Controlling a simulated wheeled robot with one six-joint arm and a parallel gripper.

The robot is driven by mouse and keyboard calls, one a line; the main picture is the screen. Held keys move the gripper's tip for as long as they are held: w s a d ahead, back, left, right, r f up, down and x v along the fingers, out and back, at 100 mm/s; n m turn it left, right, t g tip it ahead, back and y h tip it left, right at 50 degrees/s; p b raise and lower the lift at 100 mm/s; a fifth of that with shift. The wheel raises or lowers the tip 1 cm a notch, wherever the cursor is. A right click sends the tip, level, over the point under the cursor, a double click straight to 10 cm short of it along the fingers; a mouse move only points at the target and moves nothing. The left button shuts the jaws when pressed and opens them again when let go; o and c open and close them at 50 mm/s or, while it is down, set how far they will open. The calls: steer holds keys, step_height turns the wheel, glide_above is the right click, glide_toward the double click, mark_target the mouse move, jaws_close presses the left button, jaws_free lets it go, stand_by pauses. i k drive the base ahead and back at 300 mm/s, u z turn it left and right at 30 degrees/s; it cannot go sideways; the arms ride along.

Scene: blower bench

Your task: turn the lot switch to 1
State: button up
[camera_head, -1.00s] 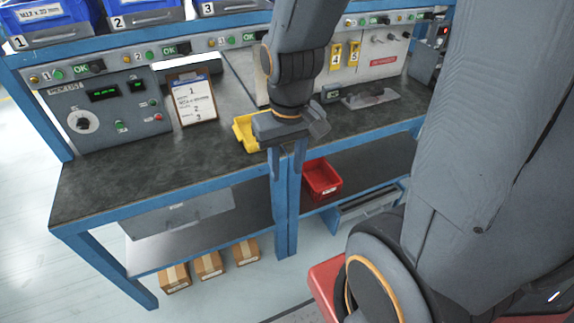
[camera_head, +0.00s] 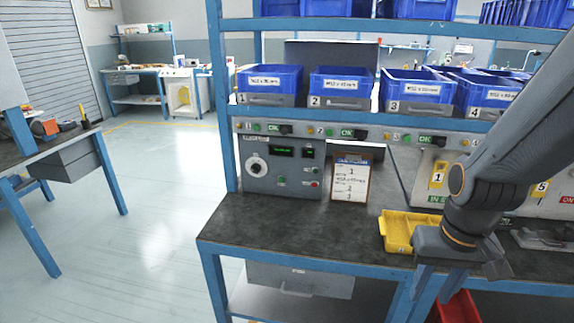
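The grey pick-list panel (camera_head: 285,168) stands at the back left of the bench. The label and the knob's position are too small to read. My gripper (camera_head: 438,284) points down at the right, over the front part of the bench by the yellow tray, well apart from the panel. Its fingers look apart, with nothing seen between them.
A clipboard (camera_head: 351,180) leans right of the panel. Blue bins (camera_head: 270,78) line the shelf above. A red bin (camera_head: 458,308) is below the bench top. The bench top (camera_head: 290,225) before the panel is clear.

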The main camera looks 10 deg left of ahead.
mark_target(256, 167)
steer(key=u, duration=0.55)
steer(key=k, duration=1.3)
steer(key=z, duration=0.15)
steer(key=i, duration=1.75)
steer(key=u, duration=0.8)
